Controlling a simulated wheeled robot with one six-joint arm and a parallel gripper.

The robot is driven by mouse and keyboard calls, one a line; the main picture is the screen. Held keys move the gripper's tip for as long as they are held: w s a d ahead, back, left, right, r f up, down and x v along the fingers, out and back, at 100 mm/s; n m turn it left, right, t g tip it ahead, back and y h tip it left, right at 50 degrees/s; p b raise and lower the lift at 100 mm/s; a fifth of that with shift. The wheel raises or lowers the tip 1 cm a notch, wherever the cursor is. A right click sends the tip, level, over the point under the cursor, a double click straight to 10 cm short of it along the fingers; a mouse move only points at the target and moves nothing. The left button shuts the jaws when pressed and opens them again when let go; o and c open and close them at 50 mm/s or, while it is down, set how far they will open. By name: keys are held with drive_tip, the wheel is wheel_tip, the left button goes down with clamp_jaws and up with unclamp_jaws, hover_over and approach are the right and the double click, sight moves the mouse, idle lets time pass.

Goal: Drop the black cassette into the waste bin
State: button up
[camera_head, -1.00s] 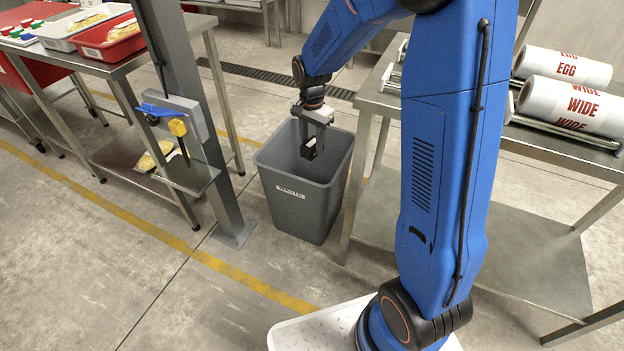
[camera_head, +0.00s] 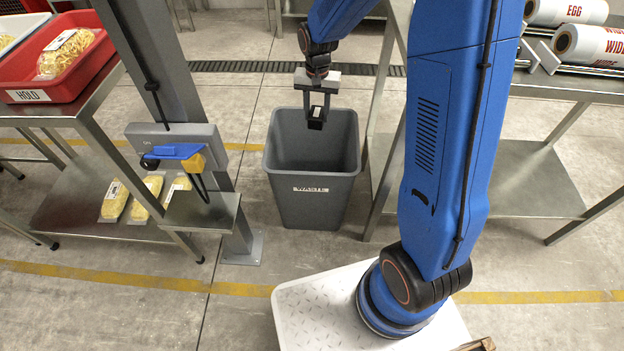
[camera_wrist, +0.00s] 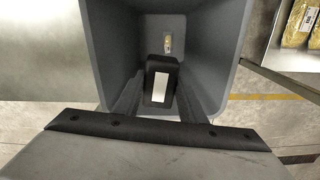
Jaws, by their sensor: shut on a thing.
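My gripper (camera_head: 316,112) points down over the mouth of the grey waste bin (camera_head: 312,200), which has a WASTE label on its front. It is shut on the black cassette (camera_head: 315,125), a small dark block with a pale patch on it. In the wrist view the cassette (camera_wrist: 160,72) sits between the two fingers with its white label showing. The bin (camera_wrist: 215,60) surrounds it in that view, and a small yellowish packet (camera_wrist: 168,42) shows on the bin's floor beyond it. The cassette's exact height against the rim is hard to tell.
A steel table with a red HOLD tray (camera_head: 65,72) stands left, with several pasta packs (camera_head: 147,197) on its lower shelf. A post with a grey box (camera_head: 178,140) stands beside the bin. A steel table with printed film rolls (camera_head: 590,47) is right.

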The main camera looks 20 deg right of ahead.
drive_tip(key=shift+f+n, duration=0.4)
drive_tip(key=shift+n, duration=0.5)
drive_tip(key=shift+f, duration=2.9)
drive_tip(key=o, duration=1.2)
drive_tip(key=shift+r, duration=0.1)
wheel_tip(320, 180, up, 17)
drive_tip(key=shift+r, duration=0.1)
